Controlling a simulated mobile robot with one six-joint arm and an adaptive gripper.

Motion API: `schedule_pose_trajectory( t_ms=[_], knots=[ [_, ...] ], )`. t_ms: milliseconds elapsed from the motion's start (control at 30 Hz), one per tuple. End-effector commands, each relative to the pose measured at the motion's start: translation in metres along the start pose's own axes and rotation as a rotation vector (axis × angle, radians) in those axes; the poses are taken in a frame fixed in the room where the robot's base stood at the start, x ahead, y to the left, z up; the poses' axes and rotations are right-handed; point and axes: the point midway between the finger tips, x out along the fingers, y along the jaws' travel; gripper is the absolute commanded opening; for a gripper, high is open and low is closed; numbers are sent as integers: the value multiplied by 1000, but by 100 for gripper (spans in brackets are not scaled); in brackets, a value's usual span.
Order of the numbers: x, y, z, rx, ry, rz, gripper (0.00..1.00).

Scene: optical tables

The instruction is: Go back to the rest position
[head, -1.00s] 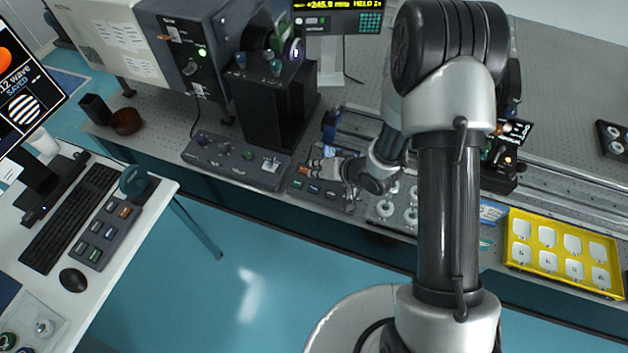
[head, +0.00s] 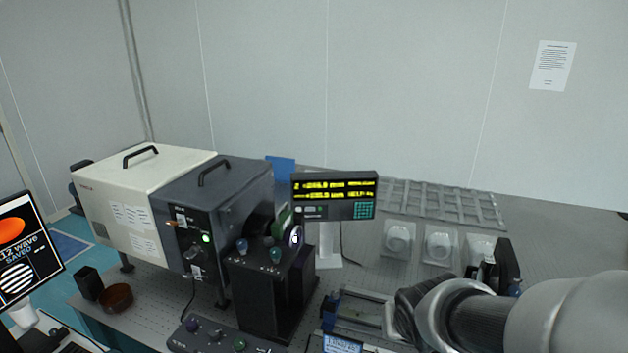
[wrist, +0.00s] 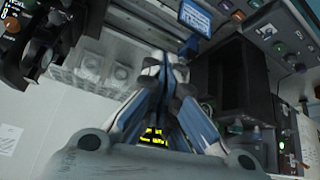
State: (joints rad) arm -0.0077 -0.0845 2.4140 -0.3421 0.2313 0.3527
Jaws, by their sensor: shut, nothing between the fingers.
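My gripper (wrist: 172,62) shows in the wrist view with its two blue-and-white fingers together and nothing between them. It is clear of the bench items, which look upside down behind it. In the head view, part of my arm reaches in at the lower right, and the gripper itself cannot be made out there.
The optical table holds a white and dark grey instrument box (head: 215,215), a black mount (head: 265,290), a yellow-lettered readout (head: 335,195) and several white round parts (head: 438,246) on pads. A monitor (head: 22,250) stands at left. A grey wall rises behind.

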Motion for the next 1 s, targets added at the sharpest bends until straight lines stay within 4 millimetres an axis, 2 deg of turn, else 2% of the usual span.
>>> schedule_pose_trajectory(
  t_ms=[33,200,300,400,500,600,1000],
  knots=[
    [-24,6,7,6,-5,16,0],
    [-90,14,54,13,-79,22,0],
    [-120,10,84,8,-122,-3,0],
    [-140,5,109,-3,-152,-33,0],
    [-152,0,125,-12,-174,-57,0],
    [-158,-2,132,-17,-184,-68,0],
    [-158,-2,132,-18,-185,-69,0]
  ],
)
